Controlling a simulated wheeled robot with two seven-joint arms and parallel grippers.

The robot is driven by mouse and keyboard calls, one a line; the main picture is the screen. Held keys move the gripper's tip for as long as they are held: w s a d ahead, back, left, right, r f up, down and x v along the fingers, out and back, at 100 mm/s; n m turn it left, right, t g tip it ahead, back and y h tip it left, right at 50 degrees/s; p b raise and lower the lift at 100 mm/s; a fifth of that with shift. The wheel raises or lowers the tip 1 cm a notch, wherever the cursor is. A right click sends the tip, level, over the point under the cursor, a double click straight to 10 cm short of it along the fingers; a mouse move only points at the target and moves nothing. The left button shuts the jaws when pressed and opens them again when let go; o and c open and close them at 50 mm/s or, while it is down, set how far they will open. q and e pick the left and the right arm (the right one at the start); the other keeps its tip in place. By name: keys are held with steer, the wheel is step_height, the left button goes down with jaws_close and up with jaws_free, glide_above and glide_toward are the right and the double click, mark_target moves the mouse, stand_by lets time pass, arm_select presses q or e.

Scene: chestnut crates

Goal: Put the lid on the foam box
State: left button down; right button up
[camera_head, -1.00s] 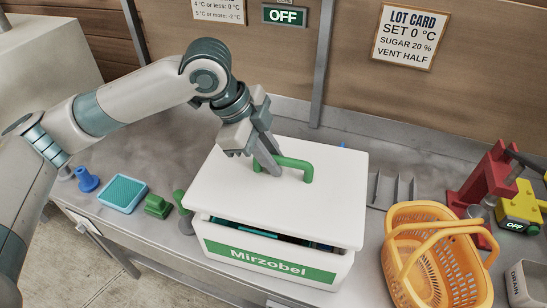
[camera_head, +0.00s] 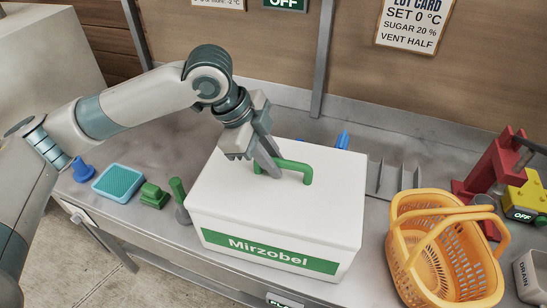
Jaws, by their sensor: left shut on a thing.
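The white lid (camera_head: 310,205) lies flat over the top of the white foam box (camera_head: 219,235), which carries a green "Mirzobel" label. No gap shows between lid and box along the front. A green handle (camera_head: 308,177) stands up from the lid. My left gripper (camera_head: 272,171) is shut on the left end of that handle. The inside of the box is hidden by the lid. My right gripper is not in view.
A yellow basket (camera_head: 398,268) stands close to the right of the box. A blue-green tray (camera_head: 120,184), a green block (camera_head: 153,195) and a green-handled tool (camera_head: 178,189) lie to the left. A grey rack (camera_head: 392,184) and a red device (camera_head: 490,172) are at the right.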

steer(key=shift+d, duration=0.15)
arm_select(q)
steer(key=c, duration=1.6)
jaws_free()
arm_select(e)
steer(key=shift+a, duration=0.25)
